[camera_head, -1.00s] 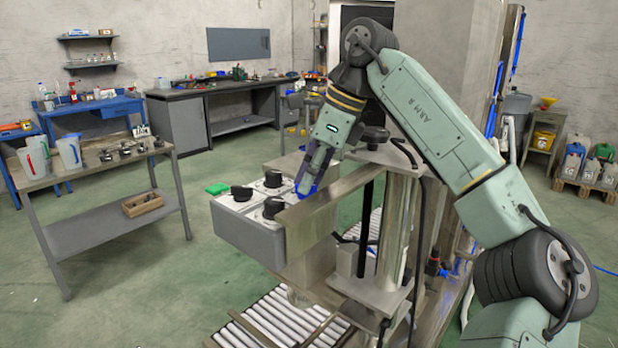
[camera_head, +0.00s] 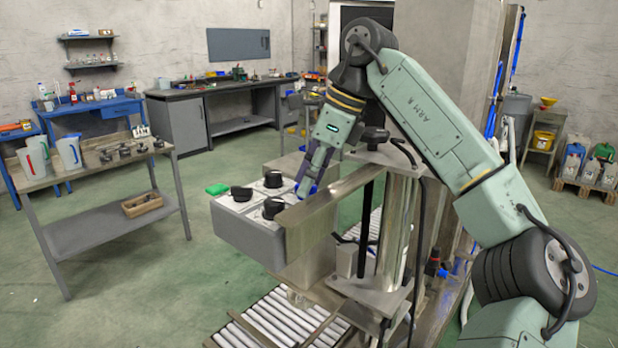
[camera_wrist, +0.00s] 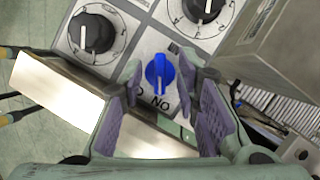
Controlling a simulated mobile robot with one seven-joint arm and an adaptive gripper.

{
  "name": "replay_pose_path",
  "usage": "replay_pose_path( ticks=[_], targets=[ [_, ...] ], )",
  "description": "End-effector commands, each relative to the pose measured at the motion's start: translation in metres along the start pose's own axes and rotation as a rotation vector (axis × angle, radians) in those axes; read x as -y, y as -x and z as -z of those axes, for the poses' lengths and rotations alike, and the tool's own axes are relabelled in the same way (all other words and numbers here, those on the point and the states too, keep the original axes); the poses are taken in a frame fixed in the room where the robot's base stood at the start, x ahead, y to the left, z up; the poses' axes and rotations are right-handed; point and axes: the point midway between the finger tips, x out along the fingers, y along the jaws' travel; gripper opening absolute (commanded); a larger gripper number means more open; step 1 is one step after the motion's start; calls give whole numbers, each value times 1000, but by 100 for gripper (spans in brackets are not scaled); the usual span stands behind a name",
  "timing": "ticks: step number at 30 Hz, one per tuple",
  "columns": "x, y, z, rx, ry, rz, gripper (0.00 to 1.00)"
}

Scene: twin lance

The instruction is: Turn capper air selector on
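The blue selector knob (camera_wrist: 160,73) shows in the wrist view on a pale plate of the control box. Its raised ridge runs up and down in the picture, with a pale mark at its lower end. Lettering that reads "NO" in this view, perhaps "ON" upside down, is just below it, with a partly hidden "O" to the left. My gripper (camera_wrist: 163,80) is open, its purple-padded fingers on either side of the knob. Gaps show, so it does not appear gripped. In the head view my gripper (camera_head: 308,182) points down at the right end of the grey control box (camera_head: 243,232).
Black dial knobs (camera_wrist: 92,34) sit beside the blue one on the box. A metal bar (camera_head: 325,198) runs close in front of my gripper. A roller conveyor (camera_head: 275,322) lies below. A workbench (camera_head: 105,165) stands to the left, across free floor.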

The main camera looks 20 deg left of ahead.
Motion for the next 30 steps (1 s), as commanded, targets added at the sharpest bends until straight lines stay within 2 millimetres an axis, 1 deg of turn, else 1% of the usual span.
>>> replay_pose_path(
  ticks=[4,7,15,18,22,30],
  targets=[
    [0,1,0,0,-1,0,29],
    [0,10,0,0,-1,1,29],
    [0,55,0,0,-2,2,29],
    [0,67,0,-1,-3,2,29],
    [0,74,0,0,-1,1,29],
    [0,75,0,0,0,0,29]
  ],
)
